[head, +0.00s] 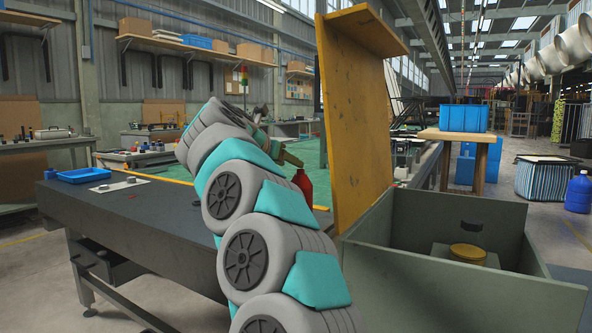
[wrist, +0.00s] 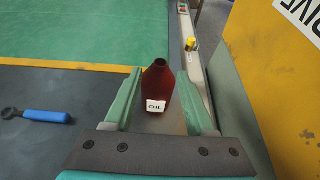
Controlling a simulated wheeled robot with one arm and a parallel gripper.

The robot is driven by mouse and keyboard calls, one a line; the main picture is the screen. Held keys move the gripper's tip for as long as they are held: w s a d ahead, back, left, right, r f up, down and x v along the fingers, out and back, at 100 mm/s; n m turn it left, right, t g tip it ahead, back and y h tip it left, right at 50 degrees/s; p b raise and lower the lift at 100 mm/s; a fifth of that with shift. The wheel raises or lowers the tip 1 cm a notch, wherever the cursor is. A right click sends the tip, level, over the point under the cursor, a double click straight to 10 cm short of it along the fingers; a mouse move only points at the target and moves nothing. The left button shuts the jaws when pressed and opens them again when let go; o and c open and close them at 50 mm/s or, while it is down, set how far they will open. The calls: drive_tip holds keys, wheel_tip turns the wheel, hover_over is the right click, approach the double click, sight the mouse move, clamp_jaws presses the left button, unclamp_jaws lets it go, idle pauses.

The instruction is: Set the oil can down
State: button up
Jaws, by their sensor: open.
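The oil can (head: 304,187) is a dark red bottle. In the head view it stands upright at the far side of the dark workbench, left of the tall yellow panel; its lower part is partly hidden by my arm. In the wrist view the oil can (wrist: 158,88) has a white "OIL" label and an open neck. My gripper (head: 284,157) is beside the can's top in the head view. In the wrist view the teal fingers of my gripper (wrist: 160,80) are apart, one on each side of the can, with visible gaps.
The yellow panel (head: 352,110) rises right of the can. A grey open box (head: 390,286) stands at front right. A blue-handled tool (wrist: 46,116) lies left of the gripper. The workbench (head: 150,215) is mostly clear, with a blue tray (head: 82,176) at its left.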

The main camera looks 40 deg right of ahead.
drive_tip(key=shift+v, duration=2.25)
